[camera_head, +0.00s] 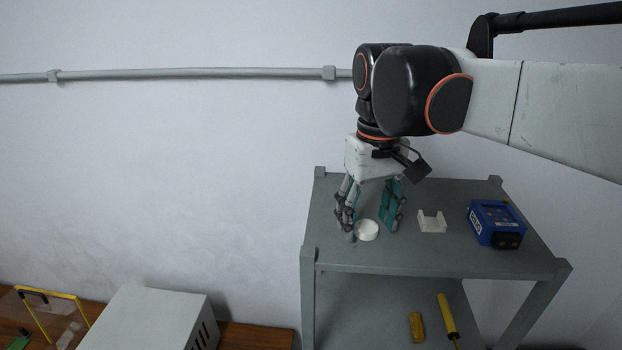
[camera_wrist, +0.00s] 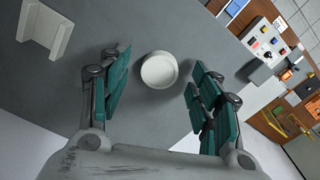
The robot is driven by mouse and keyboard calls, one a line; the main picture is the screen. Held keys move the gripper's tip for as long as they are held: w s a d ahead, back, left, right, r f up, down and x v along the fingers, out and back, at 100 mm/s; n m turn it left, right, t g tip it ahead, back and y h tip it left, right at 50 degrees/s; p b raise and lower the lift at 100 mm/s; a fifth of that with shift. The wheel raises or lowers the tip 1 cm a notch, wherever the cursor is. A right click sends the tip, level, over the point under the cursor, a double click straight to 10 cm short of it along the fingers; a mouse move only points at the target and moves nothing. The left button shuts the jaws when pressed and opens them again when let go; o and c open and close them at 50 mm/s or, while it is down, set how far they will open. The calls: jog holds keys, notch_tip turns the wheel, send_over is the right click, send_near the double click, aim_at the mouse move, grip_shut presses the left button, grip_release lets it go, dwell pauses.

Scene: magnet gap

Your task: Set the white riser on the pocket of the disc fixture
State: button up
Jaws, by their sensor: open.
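A low, round white piece (camera_head: 367,231) lies on the grey top shelf, and it also shows in the wrist view (camera_wrist: 159,71) with a raised rim. A white block with upright ends and an open channel (camera_head: 432,222) stands to its right; it shows at the upper left of the wrist view (camera_wrist: 62,40). I cannot tell for sure which is the riser and which the disc fixture. My gripper (camera_head: 370,232) points down and is open, with its green-padded fingers on either side of the round piece. In the wrist view (camera_wrist: 158,78) gaps show on both sides of it.
A blue boxy device (camera_head: 494,223) stands at the right of the grey shelf unit's top (camera_head: 420,257). A yellow cylinder (camera_head: 416,327) and a yellow-handled tool (camera_head: 447,315) lie on the lower shelf. Corner posts rise slightly above the top. A pale box (camera_head: 150,318) stands lower left.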

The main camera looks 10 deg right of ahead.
jog(key=shift+f, duration=0.25)
jog(key=shift+c, duration=0.6)
jog(key=c, duration=0.8)
